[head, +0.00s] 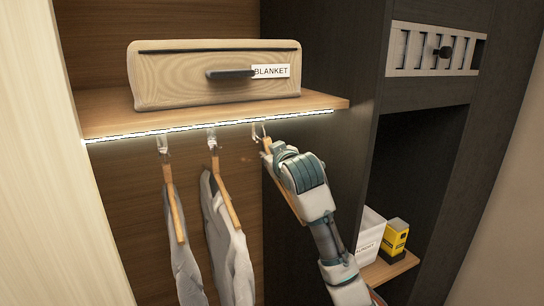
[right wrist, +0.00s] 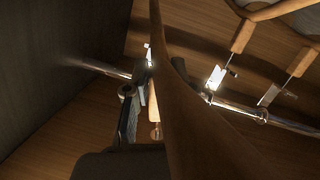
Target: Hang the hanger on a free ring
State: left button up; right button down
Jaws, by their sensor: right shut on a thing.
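My right gripper (head: 269,151) is shut on a wooden hanger (head: 293,206) just under the shelf, close to the right-hand ring (head: 258,132). The hanger is tilted and partly hidden behind my gripper and arm. In the right wrist view the hanger (right wrist: 187,100) runs large through the middle, beside a dark gripper finger (right wrist: 128,115). I cannot tell whether its top touches or sits in the ring. The left ring (head: 162,144) and middle ring (head: 212,140) each carry a wooden hanger with a grey garment. My left gripper is not in view.
A wooden box labelled BLANKET (head: 210,85) stands on the lit shelf (head: 110,112). A dark partition (head: 345,150) is close to the right of my arm. Beyond it are a white bin (head: 369,230) and a yellow box (head: 395,238). The hanging garments (head: 228,240) are to the left.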

jog(key=shift+f, duration=0.25)
jog(key=shift+w+d+f+b, duration=0.15)
jog(key=shift+d+f+b, duration=0.2)
jog(key=shift+d+f, duration=0.05)
jog(key=shift+f, duration=0.3)
jog(key=shift+a+f+b, duration=0.3)
jog(key=shift+f+b, duration=0.3)
jog(key=shift+b, duration=0.05)
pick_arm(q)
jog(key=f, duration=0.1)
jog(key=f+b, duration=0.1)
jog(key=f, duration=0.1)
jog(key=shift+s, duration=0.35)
pick_arm(e)
jog(key=shift+d+f, duration=0.25)
jog(key=shift+f, duration=0.55)
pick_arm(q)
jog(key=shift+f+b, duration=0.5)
pick_arm(e)
jog(key=shift+a+f, duration=0.15)
jog(key=shift+f, duration=0.5)
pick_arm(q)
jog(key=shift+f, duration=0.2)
pick_arm(e)
jog(key=shift+f, duration=0.35)
